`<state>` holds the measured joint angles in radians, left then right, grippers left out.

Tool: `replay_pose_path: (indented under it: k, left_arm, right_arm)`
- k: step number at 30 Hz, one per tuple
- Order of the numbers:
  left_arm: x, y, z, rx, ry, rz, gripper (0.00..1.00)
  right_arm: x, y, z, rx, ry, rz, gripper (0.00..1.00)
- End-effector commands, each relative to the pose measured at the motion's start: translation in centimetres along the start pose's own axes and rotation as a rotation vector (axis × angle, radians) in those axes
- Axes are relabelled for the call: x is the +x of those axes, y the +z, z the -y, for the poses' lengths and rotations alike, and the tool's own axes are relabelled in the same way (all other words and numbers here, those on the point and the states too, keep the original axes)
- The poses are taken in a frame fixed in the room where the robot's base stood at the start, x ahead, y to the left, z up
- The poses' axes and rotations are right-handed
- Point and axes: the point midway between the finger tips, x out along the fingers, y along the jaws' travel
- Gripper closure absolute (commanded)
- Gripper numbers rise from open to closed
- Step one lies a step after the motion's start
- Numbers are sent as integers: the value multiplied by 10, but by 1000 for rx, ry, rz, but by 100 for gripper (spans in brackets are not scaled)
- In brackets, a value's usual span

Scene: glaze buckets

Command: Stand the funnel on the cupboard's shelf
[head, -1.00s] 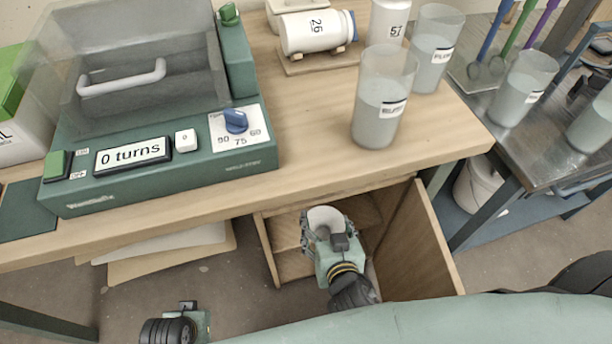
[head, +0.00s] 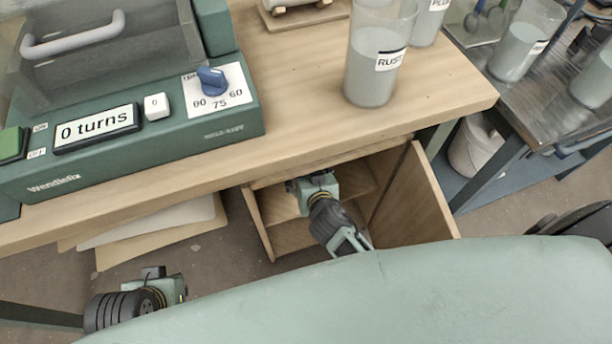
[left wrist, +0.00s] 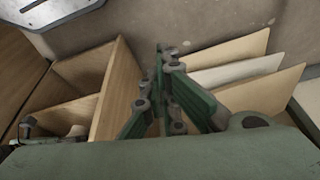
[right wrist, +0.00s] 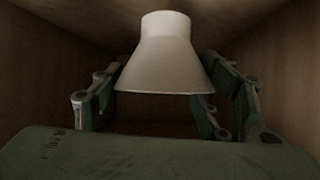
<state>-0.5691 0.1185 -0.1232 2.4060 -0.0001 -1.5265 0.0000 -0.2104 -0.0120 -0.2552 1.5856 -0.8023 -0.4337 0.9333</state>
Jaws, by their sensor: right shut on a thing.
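The white funnel (right wrist: 165,62) shows in the right wrist view, narrow end up and wide mouth down. My right gripper (right wrist: 165,85) is shut on it, with fingers on both sides. In the head view my right gripper (head: 308,184) reaches into the open cupboard (head: 254,222) under the worktop, and the worktop edge hides the funnel. The cupboard's shelf (head: 358,178) shows beside my wrist. I cannot tell whether the funnel touches the shelf. My left gripper (head: 175,287) is low outside the cupboard; in the left wrist view (left wrist: 165,58) its fingertips are together and empty.
The cupboard door (head: 418,200) stands open on the right. The worktop (head: 300,125) overhangs the cupboard and carries a green machine (head: 150,140) and a glaze beaker (head: 372,75). Flat boards (head: 155,232) lean left of the cupboard. A white bucket (head: 473,147) stands at right.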

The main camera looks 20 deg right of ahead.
Motion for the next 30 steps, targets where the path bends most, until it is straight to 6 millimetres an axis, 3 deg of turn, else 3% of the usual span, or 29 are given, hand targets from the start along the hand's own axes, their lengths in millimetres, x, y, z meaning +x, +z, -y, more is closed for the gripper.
replay_pose_path:
  k: [4,7,25,26,30]
  left_arm:
    - [-13,2,1,-1,-2,-13,100]
    - [-4,5,0,-1,-2,-9,100]
    - [-2,-3,0,0,-1,-43,100]
    - [-2,-4,0,0,-1,-46,100]
    - [-2,-4,0,0,-1,-46,100]
  right_arm:
    - [10,21,-2,-1,0,3,61]
    - [16,32,-2,-1,-1,2,61]
    - [18,35,-2,0,-1,2,61]
    - [17,35,-2,-1,-1,2,30]
    - [17,35,-2,-1,-1,2,17]
